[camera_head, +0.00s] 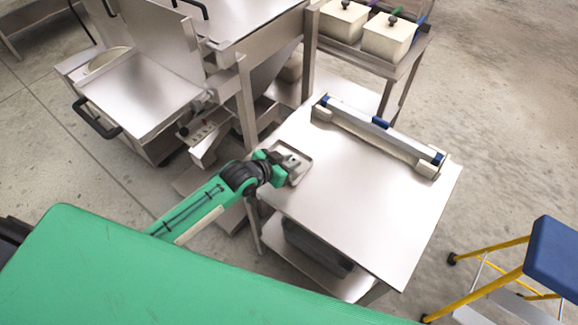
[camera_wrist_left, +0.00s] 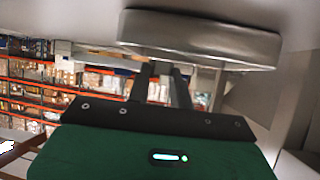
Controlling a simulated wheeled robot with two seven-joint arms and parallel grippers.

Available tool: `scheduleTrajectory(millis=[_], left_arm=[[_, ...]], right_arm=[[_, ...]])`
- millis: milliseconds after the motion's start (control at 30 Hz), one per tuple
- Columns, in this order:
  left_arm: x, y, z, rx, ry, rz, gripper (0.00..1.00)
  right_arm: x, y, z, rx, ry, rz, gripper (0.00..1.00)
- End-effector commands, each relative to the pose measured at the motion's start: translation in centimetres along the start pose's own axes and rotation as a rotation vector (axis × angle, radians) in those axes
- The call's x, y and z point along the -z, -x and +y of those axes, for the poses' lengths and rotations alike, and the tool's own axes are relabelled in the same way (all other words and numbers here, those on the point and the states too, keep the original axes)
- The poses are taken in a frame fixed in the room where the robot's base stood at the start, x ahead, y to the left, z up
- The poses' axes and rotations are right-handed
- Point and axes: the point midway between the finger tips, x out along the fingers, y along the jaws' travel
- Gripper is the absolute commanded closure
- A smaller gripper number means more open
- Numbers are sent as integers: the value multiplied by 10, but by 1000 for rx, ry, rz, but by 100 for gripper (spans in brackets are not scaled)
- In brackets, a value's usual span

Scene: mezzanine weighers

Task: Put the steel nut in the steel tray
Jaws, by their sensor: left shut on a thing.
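The small steel tray (camera_head: 301,174) lies on the left part of the steel table, near its edge. My left gripper (camera_head: 280,160) comes in from the left, with its fingertips over the tray. It is shut on a small grey thing, the steel nut (camera_head: 291,160), which shows only as a small shape at the fingertips. In the left wrist view a rounded metal rim, which looks like the tray (camera_wrist_left: 200,40), fills the top. The two dark fingers (camera_wrist_left: 162,85) reach up to it. Their tips and the nut are hidden there. My right gripper is not in view.
The steel table (camera_head: 350,210) is mostly bare. A long bar-shaped device with blue ends (camera_head: 375,135) lies along its far edge. A steel stand with an open lidded box (camera_head: 140,95) is at left. Lidded bins (camera_head: 388,38) are at the back, a blue-yellow step stool (camera_head: 555,255) at right.

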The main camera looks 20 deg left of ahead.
Motion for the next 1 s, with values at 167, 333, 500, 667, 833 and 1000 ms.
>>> scheduleTrajectory(millis=[167, 333, 500, 667, 833, 1000], left_arm=[[-23, -12, 0, 0, 3, -3, 100], [-26, -14, 0, 0, 1, 0, 100], [-28, -15, 0, 0, 1, -1, 100], [-28, -15, 0, 0, 1, -1, 69], [-28, -15, 0, 0, 1, -1, 69], [-27, -10, 0, 0, 1, -3, 69]], right_arm=[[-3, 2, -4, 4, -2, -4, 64], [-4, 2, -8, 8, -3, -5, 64], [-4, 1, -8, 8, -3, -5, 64], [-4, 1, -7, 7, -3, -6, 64], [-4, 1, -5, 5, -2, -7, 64], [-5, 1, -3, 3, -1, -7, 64]])
